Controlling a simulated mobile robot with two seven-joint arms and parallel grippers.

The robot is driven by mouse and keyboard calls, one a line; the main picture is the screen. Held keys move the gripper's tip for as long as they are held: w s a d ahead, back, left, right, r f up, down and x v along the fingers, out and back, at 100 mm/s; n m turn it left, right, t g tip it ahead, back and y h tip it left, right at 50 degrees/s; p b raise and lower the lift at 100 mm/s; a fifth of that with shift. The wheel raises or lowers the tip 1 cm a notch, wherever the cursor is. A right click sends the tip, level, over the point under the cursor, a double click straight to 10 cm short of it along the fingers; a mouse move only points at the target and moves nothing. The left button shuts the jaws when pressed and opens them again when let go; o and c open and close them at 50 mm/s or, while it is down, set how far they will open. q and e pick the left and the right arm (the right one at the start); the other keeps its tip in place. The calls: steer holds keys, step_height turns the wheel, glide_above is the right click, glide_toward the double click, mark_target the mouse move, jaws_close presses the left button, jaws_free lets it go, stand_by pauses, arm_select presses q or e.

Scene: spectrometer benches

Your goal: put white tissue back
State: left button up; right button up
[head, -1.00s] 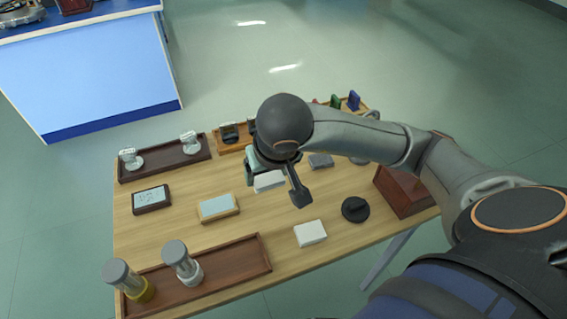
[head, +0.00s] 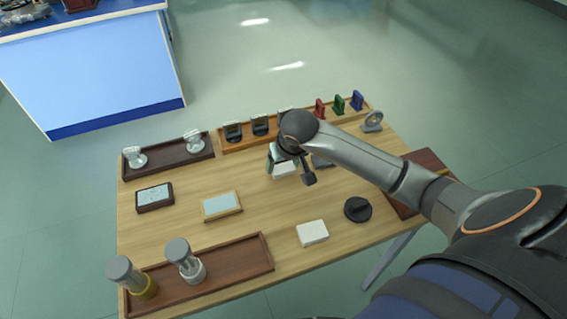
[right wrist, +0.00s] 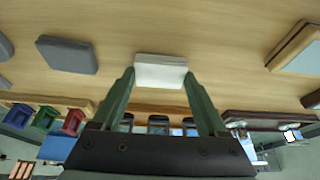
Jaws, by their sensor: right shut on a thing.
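The white tissue (head: 285,170) is a small flat white block toward the back middle of the wooden table. My right gripper (head: 289,167) is shut on it. In the right wrist view the tissue (right wrist: 160,72) sits between the two green fingertips. I cannot tell whether it touches the tabletop. A second white block (head: 312,232) lies alone near the table's front edge. My left gripper is not in view.
A grey block (head: 322,161) lies just right of the gripper, and a black round piece (head: 357,209) nearer the front. A framed pad (head: 222,206) lies left.

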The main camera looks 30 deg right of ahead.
steer(key=shift+f, duration=0.2)
steer(key=shift+f+b, duration=0.15)
steer(key=shift+b, duration=0.15)
steer(key=o, duration=1.1)
steer(key=shift+r, duration=0.2)
steer(key=shift+r+p, duration=0.3)
steer(key=shift+p, duration=0.05)
steer(key=v, duration=1.1)
steer(key=shift+s+r+p, duration=0.2)
steer(key=shift+s+p, duration=0.1)
steer(key=shift+a, duration=0.1)
